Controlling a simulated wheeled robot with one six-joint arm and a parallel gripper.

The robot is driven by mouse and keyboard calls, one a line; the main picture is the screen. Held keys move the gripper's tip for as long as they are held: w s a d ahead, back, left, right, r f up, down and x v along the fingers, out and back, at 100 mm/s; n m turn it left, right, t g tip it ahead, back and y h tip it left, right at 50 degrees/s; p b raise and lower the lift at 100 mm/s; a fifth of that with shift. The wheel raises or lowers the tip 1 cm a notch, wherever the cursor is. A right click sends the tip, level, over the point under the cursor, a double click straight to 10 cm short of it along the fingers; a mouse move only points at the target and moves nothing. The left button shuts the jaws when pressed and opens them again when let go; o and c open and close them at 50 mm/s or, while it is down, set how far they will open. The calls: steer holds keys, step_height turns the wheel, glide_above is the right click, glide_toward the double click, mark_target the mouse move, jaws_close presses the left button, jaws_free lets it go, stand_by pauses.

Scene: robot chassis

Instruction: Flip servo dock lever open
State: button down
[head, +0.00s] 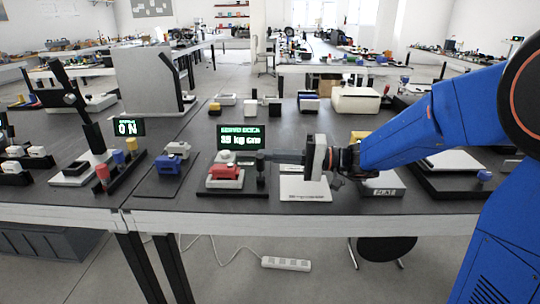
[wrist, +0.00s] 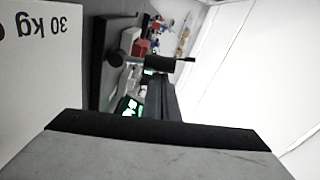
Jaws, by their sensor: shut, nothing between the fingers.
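The servo dock's dark display (head: 240,137) with green text "35 kg cm" stands at the front middle of the table. In front of it, a red servo block (head: 224,171) sits on a grey-and-white base. A short dark upright post (head: 261,170), which looks like the dock lever, stands just right of the block. My gripper (head: 272,157) reaches in from the right, shut and empty, with its tips at the post's upper part; contact cannot be told. In the wrist view, a dark finger (wrist: 160,133) fills the bottom and partly hides a green-lit display (wrist: 130,106).
A blue servo block (head: 173,153) is on a dark mat to the left, and red and yellow cylinders (head: 103,172) stand beyond it. A white plate (head: 305,188) lies below my gripper. A white panel marked "30 kg" (wrist: 35,75) is close by in the wrist view.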

steer(key=shift+s+n, duration=0.4)
steer(key=shift+n, duration=0.2)
steer(key=shift+s, duration=0.3)
steer(key=shift+s, duration=0.1)
